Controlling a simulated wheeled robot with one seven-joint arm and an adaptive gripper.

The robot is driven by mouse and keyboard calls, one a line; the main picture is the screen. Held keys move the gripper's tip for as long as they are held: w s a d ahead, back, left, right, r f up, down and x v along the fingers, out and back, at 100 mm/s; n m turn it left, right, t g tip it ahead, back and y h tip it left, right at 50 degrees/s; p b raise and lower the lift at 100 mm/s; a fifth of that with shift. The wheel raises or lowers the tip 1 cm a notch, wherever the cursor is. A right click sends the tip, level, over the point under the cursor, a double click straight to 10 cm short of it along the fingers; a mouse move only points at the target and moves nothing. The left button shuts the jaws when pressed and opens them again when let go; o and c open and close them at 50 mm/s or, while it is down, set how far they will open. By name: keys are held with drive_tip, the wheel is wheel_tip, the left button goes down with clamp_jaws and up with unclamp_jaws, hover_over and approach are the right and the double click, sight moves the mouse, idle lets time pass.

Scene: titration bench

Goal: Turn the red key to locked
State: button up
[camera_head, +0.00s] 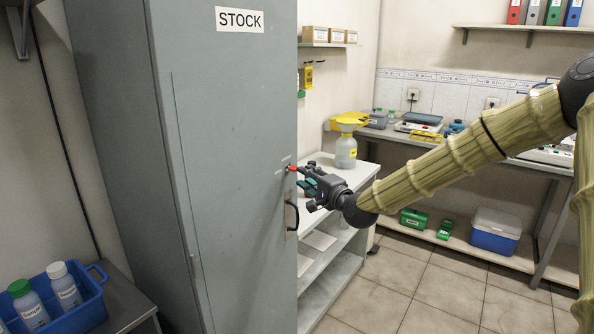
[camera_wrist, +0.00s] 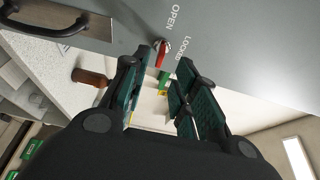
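The red key (camera_head: 291,168) sits in the lock near the right edge of the grey STOCK cabinet door (camera_head: 235,140). In the wrist view the red key (camera_wrist: 161,53) lies close to the left fingertip, with the words OPEN (camera_wrist: 174,17) and LOCKED (camera_wrist: 183,48) printed beside it. I cannot tell from its angle which word it is set to. My gripper (camera_head: 303,173) is at the lock, its fingers pointing at the door. In the wrist view my gripper (camera_wrist: 167,62) is open, with a gap between its green pads; I cannot tell whether a finger touches the key.
A dark door handle (camera_head: 291,215) is just below the lock. A white shelf unit (camera_head: 335,255) stands right of the cabinet, with a yellow-topped bottle (camera_head: 346,155) on it. A blue crate of bottles (camera_head: 75,305) is at lower left. The tiled floor at right is partly clear.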

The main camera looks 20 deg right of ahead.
drive_tip(key=x, duration=0.6)
drive_tip(key=shift+p, duration=0.4)
drive_tip(key=shift+a, duration=0.1)
clamp_jaws()
